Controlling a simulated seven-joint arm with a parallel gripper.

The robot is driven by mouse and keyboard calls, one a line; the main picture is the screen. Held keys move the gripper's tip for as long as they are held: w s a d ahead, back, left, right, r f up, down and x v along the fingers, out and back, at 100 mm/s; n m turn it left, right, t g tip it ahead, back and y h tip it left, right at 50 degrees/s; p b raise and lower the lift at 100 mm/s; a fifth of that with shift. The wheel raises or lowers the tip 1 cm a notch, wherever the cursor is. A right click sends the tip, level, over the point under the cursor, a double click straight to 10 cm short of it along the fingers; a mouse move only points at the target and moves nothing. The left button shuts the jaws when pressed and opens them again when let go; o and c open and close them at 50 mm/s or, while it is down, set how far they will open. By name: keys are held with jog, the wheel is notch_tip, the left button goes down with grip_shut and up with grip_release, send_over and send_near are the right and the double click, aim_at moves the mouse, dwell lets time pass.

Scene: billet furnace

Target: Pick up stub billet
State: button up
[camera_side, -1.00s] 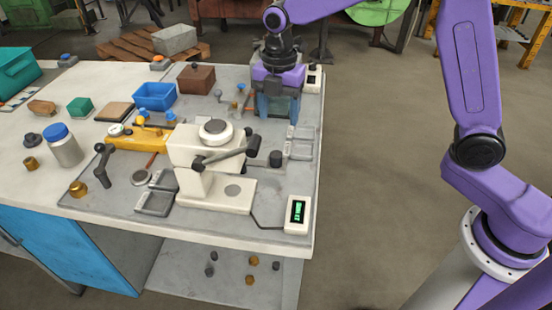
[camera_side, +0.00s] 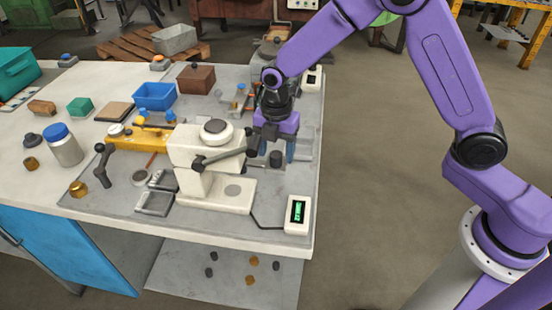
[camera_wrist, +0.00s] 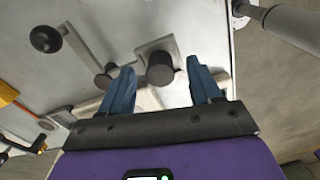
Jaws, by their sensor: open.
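A short dark cylinder, which looks like the stub billet (camera_wrist: 160,68), stands upright by a grey square tray (camera_wrist: 150,47) in the wrist view. It lies between the blue fingertips of my gripper (camera_wrist: 162,74) as seen from above, with a visible gap on both sides. In the side view my gripper (camera_side: 279,150) points down at the right of the white press (camera_side: 206,185).
The white press with its ball-ended lever (camera_side: 250,143) stands close left of my gripper. A box with a green display (camera_side: 298,214) is in front. A blue bin (camera_side: 154,95) and brown box (camera_side: 196,79) stand farther back. The table's right edge is close.

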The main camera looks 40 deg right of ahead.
grip_shut()
jog(key=shift+r, duration=0.1)
